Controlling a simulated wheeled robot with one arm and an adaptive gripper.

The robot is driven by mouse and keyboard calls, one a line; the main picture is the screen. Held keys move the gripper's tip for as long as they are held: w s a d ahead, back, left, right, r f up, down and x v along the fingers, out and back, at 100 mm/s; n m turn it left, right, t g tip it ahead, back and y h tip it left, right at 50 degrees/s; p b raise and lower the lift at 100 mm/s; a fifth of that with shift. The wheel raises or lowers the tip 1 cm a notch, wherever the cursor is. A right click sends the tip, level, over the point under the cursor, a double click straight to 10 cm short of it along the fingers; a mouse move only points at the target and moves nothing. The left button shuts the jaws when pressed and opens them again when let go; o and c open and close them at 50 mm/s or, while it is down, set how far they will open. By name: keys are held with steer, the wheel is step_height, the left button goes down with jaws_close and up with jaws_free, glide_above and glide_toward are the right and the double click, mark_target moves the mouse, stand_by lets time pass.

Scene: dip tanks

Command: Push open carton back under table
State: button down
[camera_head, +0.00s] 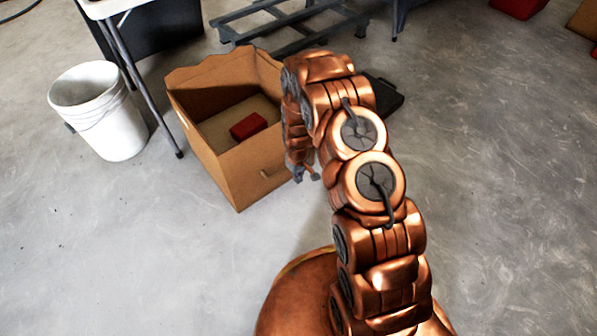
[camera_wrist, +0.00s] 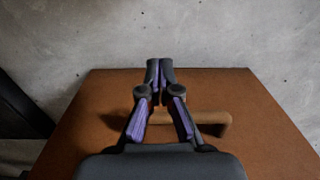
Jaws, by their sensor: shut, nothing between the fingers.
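The open carton (camera_head: 262,170) is brown cardboard with ragged top edges. It stands on the floor in the head view, just right of the white table's (camera_head: 108,8) leg, with a red block (camera_head: 248,126) inside. My gripper (camera_head: 310,176) hangs at the carton's right side, low near its front right part, and is partly hidden by my arm. In the wrist view my gripper (camera_wrist: 160,66) is shut and empty in front of a brown carton face (camera_wrist: 110,95) with a handle-like slot (camera_wrist: 215,122). I cannot tell whether the fingertips touch it.
A white bucket (camera_head: 98,110) stands left of the table leg. A dark object (camera_head: 160,25) is under the table. A grey metal frame (camera_head: 290,28) lies behind the carton. A black flat object (camera_head: 387,97) lies behind my arm. The floor at right and front left is clear.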

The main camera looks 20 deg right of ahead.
steer(key=shift+w+a+r+b, duration=0.1)
steer(key=shift+w+a+b, duration=0.2)
steer(key=shift+w, duration=0.65)
steer(key=shift+w+a+r+b, duration=0.1)
steer(key=shift+w+a+b, duration=0.15)
steer(key=shift+w, duration=0.7)
